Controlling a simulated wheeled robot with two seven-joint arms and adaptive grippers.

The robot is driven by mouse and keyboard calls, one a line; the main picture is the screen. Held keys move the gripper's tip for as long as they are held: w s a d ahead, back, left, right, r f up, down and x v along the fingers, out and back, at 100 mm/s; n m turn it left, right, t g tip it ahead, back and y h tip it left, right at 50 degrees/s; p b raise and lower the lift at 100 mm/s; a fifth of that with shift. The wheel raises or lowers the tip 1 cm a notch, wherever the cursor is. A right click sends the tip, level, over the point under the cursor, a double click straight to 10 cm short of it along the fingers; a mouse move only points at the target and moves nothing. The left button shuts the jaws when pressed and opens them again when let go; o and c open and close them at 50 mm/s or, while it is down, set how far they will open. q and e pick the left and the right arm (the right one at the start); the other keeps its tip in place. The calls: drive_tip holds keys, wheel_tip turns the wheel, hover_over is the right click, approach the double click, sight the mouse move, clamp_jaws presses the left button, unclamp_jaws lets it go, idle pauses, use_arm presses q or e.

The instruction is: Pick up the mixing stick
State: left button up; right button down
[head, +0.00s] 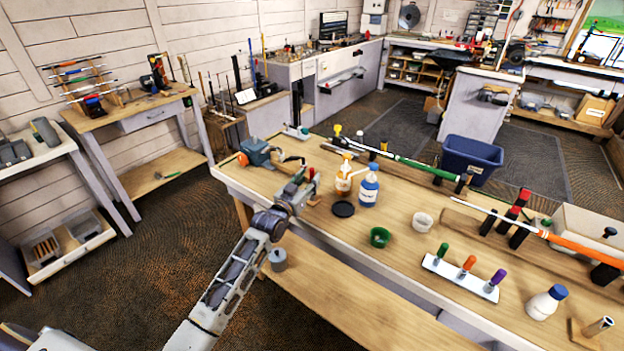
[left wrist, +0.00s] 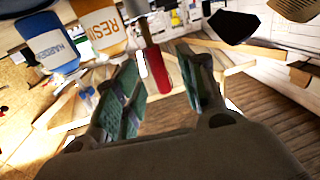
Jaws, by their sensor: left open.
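A slim tool with a red handle (left wrist: 154,69) and a pale shaft shows between the fingers in the left wrist view; in the head view a red piece (head: 316,176) shows beside the gripper. I cannot tell for certain that it is the mixing stick. My left gripper (head: 305,184) is at the near left part of the workbench (head: 430,290). In the left wrist view its fingers (left wrist: 163,65) are apart, one on each side of the red handle, with visible gaps. My right gripper is not in view.
A white rack (head: 460,276) holds green, orange and purple handles. A blue tool (head: 258,152) sits behind.

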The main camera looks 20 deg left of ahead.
sight(311, 177)
use_arm(q)
drive_tip(key=shift+w+d, duration=0.2)
drive_tip(key=shift+w, duration=0.6)
drive_tip(key=shift+w+d, duration=0.15)
drive_tip(key=shift+w, duration=0.6)
drive_tip(key=c, duration=0.9)
